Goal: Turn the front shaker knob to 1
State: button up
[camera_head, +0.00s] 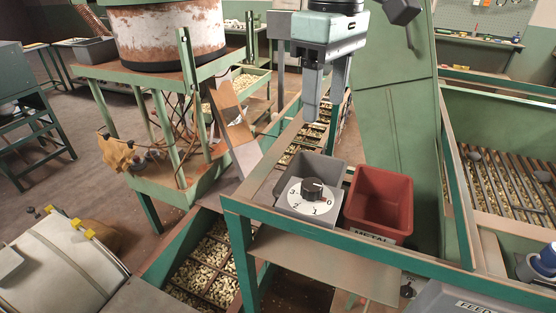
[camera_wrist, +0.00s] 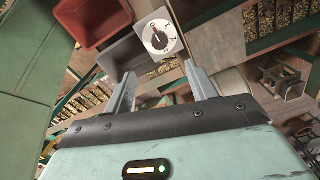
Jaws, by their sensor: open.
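The front shaker knob (camera_head: 312,188) is a black round knob on a white dial plate marked 3, 2, 1 and 0, with 0 at the right and 1 at the lower middle. I cannot clearly read where its pointer stands. The plate sits on a grey box on the green frame. In the wrist view the knob (camera_wrist: 158,40) shows beyond the fingertips, near the top of the picture. My gripper (camera_head: 324,105) is open and empty, fingers pointing down, above the knob and apart from it. Both fingers (camera_wrist: 160,78) also show in the wrist view, with a wide gap.
A red bin (camera_head: 380,201) labelled METAL stands just right of the dial, and a grey bin (camera_head: 325,168) just behind it. A green panel (camera_head: 395,140) rises close to the right of my gripper. A green rail (camera_head: 350,241) runs in front of the dial.

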aim_at(311, 183)
jog(key=f+p, duration=0.1)
jog(key=f, duration=0.4)
jog(key=f+p, duration=0.1)
jog(key=f, duration=0.5)
jog(key=f+p, duration=0.2)
jog(key=f, duration=0.3)
jog(key=shift+w+a+f, duration=0.3)
jog(key=shift+f, duration=0.1)
jog(key=shift+c, duration=0.4)
jog(key=c, duration=0.9)
